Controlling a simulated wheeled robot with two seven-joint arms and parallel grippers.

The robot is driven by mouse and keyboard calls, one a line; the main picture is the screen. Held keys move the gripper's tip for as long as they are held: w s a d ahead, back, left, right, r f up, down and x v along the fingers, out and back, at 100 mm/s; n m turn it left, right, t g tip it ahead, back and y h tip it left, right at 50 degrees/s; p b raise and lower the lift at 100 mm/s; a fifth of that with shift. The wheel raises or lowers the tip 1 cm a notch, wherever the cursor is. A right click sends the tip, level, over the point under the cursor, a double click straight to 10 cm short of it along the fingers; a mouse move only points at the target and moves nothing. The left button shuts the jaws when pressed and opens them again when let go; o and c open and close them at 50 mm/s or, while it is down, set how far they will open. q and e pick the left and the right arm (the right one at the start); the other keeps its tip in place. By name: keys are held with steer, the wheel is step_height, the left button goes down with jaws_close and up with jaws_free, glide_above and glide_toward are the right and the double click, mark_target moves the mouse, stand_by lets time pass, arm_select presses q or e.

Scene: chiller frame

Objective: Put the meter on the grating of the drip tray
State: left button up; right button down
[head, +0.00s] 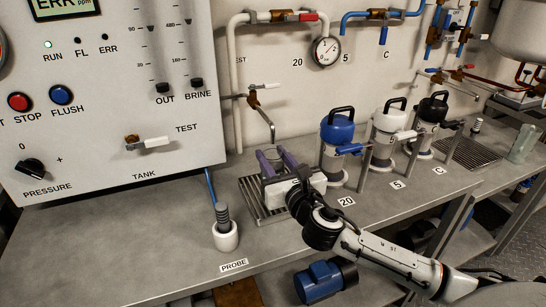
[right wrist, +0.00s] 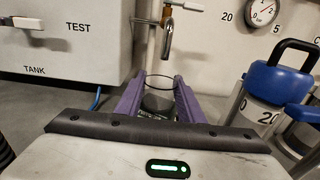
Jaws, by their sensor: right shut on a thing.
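My right gripper (head: 270,162) is over the slatted grating of the drip tray (head: 250,197), below the bent test spout (head: 268,127). Its purple fingers are shut on a cup-like thing with a clear round rim and a dark lower part, which I take for the meter (right wrist: 158,98). In the right wrist view it sits upright between the fingers (right wrist: 157,100), with the spout (right wrist: 167,38) above and behind it. The gripper body hides its base, so I cannot tell whether it touches the grating. My left gripper is not in view.
A probe (head: 226,237) stands in a white holder at the front left. Blue (head: 338,145), white (head: 388,133) and black (head: 431,124) lidded canisters stand to the right. A second grating (head: 474,153) and a translucent container (head: 522,145) lie farther right. Bare bench lies front left.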

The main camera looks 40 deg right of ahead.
steer(key=c, duration=1.2)
jaws_free()
steer(key=shift+f, duration=0.15)
steer(key=v, duration=1.2)
steer(key=shift+r, duration=0.25)
